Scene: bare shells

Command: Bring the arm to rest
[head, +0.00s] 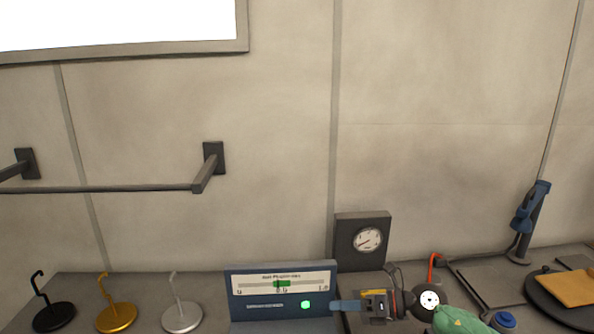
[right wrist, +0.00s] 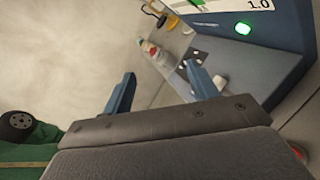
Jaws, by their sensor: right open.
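My right gripper (head: 338,306) is low in the head view, just right of the blue-grey panel box (head: 232,296). Its blue fingers point left there. In the right wrist view the two fingers (right wrist: 160,75) stand apart with nothing between them, so it is open and empty. The panel has a slider scale with a green marker and a lit green lamp (head: 306,305). The lamp also shows at the upper right of the right wrist view (right wrist: 243,28). My left gripper is in neither view.
Black (head: 54,316), gold (head: 117,317) and silver (head: 182,316) hook stands line the left. A dial gauge box (head: 345,252) stands behind the gripper. A blue tool on a stand (head: 530,215) and an orange pad (head: 565,288) are at right. A wall rail (head: 120,188) hangs above left.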

